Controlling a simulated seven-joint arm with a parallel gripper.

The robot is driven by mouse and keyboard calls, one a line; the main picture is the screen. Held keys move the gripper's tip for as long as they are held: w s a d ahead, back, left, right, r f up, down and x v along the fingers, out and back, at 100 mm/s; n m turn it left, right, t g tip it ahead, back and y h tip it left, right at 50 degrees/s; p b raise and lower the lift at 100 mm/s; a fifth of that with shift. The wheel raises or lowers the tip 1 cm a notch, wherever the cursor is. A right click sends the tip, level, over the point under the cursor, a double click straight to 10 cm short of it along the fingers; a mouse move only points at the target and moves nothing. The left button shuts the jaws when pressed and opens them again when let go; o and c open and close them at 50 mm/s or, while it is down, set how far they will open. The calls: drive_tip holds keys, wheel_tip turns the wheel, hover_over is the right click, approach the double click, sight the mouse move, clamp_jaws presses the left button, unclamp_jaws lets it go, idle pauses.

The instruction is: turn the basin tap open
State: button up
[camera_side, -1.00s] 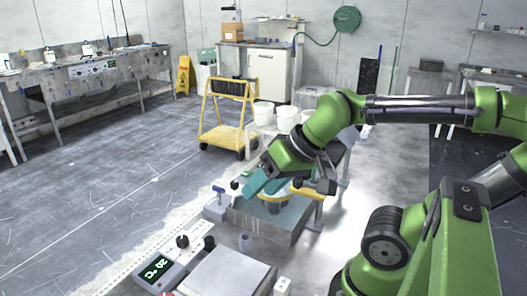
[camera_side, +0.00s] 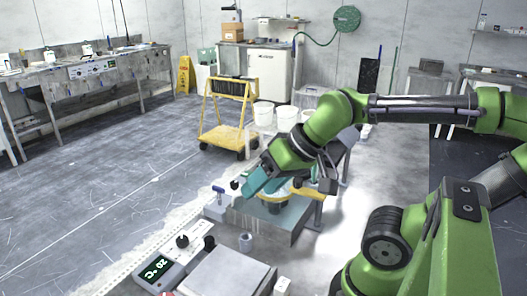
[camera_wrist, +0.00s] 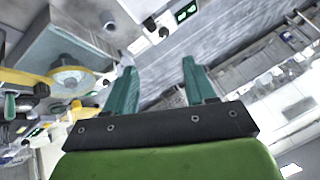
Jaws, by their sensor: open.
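My gripper (camera_side: 250,186) has teal fingers and hangs above the near-left part of the grey basin block (camera_side: 255,222). In the wrist view my gripper (camera_wrist: 159,66) shows its two fingers apart with nothing between them. A small tap with a blue handle (camera_side: 219,189) stands on a pale block at the basin's left corner. The fingertips are to the right of this handle and appear apart from it. I cannot clearly make out the blue handle in the wrist view. The basin (camera_wrist: 62,38) shows there at upper left.
A round part with a yellow rim (camera_side: 275,197) sits at the basin, partly behind my gripper. A controller with a green display (camera_side: 157,268) and a grey plate (camera_side: 228,276) lie in front. A yellow trolley (camera_side: 228,115) and white buckets (camera_side: 263,113) stand behind. Floor at left is clear.

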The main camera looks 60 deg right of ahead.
drive_tip(key=shift+o, duration=1.2)
drive_tip(key=shift+d+f, duration=0.1)
drive_tip(key=shift+f, duration=0.05)
drive_tip(key=w+d+m+g, duration=0.1)
drive_tip(key=w+d, duration=0.1)
drive_tip(key=w, duration=0.2)
drive_tip(key=w+d+m+g, duration=0.1)
drive_tip(key=w+d, duration=0.1)
drive_tip(key=w, duration=0.2)
drive_tip(key=w+d+m+g+h, duration=0.1)
drive_tip(key=w+d+m, duration=0.1)
drive_tip(key=w, duration=0.3)
drive_tip(key=shift+w+d+g, duration=0.1)
drive_tip(key=shift+d+g, duration=0.15)
drive_tip(key=shift+g, duration=0.15)
drive_tip(key=m+g+h, duration=0.1)
drive_tip(key=m+g, duration=0.2)
drive_tip(key=m, duration=0.5)
hover_over(218, 187)
drive_tip(key=r+m, duration=0.1)
drive_tip(key=m, duration=0.1)
wheel_tip(218, 187, down, 16)
drive_tip(key=shift+f, duration=0.2)
drive_tip(key=shift+c, duration=0.2)
drive_tip(key=c, duration=1)
